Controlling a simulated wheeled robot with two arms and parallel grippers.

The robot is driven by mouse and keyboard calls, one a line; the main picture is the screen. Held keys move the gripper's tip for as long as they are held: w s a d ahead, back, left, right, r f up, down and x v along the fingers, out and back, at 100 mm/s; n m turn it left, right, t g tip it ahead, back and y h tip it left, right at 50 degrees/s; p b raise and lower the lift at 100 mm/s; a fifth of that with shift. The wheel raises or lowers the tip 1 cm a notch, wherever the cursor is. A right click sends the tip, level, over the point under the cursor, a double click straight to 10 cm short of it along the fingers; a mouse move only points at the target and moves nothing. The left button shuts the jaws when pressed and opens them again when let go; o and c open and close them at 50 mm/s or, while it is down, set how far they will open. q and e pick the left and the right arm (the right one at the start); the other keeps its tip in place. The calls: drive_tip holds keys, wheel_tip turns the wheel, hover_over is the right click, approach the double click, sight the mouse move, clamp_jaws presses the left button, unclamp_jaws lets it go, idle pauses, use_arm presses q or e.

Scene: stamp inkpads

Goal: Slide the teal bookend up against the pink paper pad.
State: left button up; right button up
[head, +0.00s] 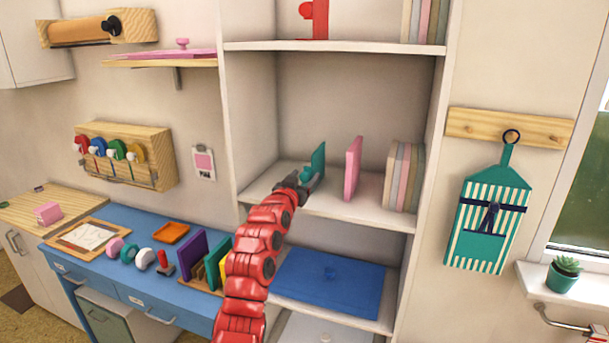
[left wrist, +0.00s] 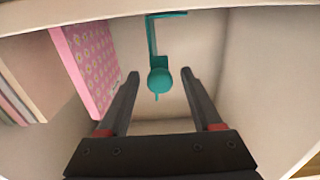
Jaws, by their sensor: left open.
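The teal bookend (head: 318,156) stands upright on the middle shelf of the white shelf unit. The pink paper pad (head: 352,168) stands upright to its right, with a clear gap between them. My left gripper (head: 306,181) is at the bookend, its fingers hard to make out in the head view. In the left wrist view my left gripper (left wrist: 160,75) is open, with the bookend's round knob (left wrist: 159,81) between its fingers. I see no firm contact with either finger. The patterned pink pad (left wrist: 86,68) is left of the fingers there. My right gripper is not in view.
A row of pastel books (head: 403,176) stands right of the pad on the same shelf (head: 376,214). The shelf above (head: 340,47) limits the height. A blue lidded box (head: 330,283) is on the shelf below. The desk (head: 130,262) at left holds several stamps.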

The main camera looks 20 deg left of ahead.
use_arm(q)
drive_tip(key=shift+w, duration=0.3)
clamp_jaws()
drive_tip(key=shift+d, duration=0.1)
idle(1.3)
